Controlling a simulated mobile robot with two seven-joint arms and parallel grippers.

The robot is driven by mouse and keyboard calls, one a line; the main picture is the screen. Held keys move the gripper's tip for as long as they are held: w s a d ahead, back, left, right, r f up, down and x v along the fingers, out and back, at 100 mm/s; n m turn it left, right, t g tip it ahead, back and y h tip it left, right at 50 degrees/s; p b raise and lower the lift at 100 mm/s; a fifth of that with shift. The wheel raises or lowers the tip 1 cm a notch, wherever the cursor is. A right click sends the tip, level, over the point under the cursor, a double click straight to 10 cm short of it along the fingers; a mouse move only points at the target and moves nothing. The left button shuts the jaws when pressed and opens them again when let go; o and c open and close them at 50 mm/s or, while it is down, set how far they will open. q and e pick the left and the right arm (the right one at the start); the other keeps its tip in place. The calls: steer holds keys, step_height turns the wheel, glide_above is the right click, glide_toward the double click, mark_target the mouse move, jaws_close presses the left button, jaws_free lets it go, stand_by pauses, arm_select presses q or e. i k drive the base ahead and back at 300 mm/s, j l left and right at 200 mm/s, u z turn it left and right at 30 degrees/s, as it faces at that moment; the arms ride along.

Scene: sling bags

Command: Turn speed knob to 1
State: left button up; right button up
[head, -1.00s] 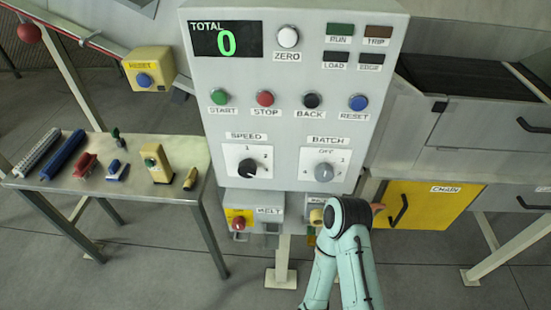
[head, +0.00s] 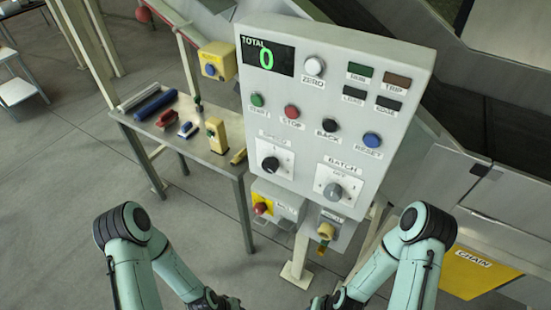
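The black speed knob (head: 270,164) sits on a white dial plate (head: 289,160) at the lower left of the grey control panel (head: 300,110). Its pointer direction and the dial numbers are too small to tell. My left gripper (head: 217,299) and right gripper (head: 328,302) show only as dark parts at the bottom edge of the head view, below the panel and apart from the knob. Their fingers cannot be made out.
The grey batch knob (head: 333,191) sits right of the speed knob. Coloured buttons are above, including the red stop button (head: 291,111). Below hang a box with a red knob (head: 261,208) and another box (head: 338,225). A table (head: 231,169) with tools stands left.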

mark_target(270, 165)
steer(key=j+z, duration=0.45)
steer(key=j, duration=0.9)
